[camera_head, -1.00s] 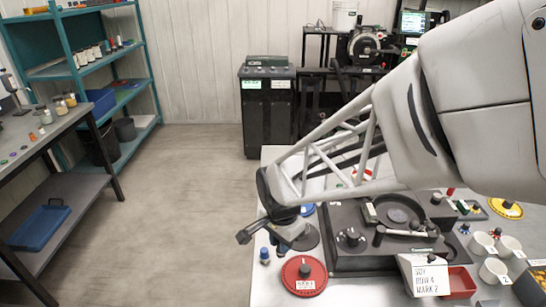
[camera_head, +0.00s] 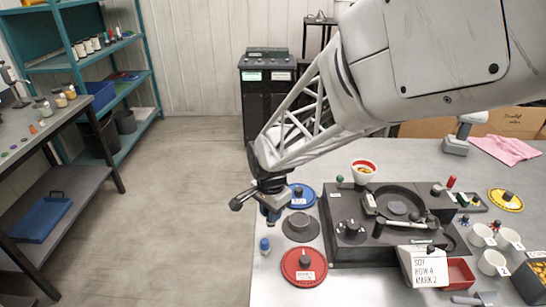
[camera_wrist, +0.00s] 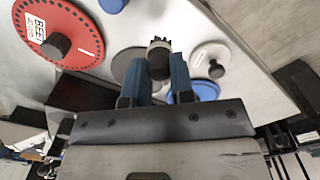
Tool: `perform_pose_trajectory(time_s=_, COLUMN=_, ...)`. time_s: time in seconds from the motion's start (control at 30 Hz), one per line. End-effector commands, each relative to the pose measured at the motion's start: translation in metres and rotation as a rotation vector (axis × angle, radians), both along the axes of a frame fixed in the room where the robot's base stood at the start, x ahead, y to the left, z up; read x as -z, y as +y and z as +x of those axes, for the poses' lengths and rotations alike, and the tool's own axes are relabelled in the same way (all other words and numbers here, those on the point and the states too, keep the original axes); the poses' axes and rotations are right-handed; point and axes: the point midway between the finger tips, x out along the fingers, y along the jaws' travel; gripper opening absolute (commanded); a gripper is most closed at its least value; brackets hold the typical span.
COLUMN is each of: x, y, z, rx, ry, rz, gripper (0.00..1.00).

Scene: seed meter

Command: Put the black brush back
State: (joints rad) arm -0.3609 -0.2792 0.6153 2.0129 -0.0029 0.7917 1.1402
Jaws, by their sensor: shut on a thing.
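My gripper (camera_head: 269,214) is above the left edge of the light table (camera_head: 268,282), left of the dark grey disc (camera_head: 300,234). In the wrist view my gripper (camera_wrist: 160,72) has its two blue fingers shut on the black brush (camera_wrist: 158,58). The brush's bristle end points away from the gripper, toward the top of the picture. In the head view the brush cannot be made out clearly. The brush appears to be held above the table, apart from the discs. Its handle end is hidden between the fingers.
A red disc (camera_head: 296,273) and a blue disc (camera_head: 307,201) lie near the dark disc. A small blue piece (camera_head: 265,246) stands at the left edge. The black seed meter (camera_head: 345,256), white cups (camera_head: 491,262) and red tray (camera_head: 460,272) fill the right. Floor lies left.

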Motion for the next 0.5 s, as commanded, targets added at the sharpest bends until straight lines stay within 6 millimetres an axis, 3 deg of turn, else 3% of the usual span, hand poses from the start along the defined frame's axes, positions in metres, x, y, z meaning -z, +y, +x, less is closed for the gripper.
perform_pose_trajectory(time_s=0.5, x=0.035, y=0.0, z=0.0, rx=0.0, ry=0.001, rz=-0.001, gripper=0.0)
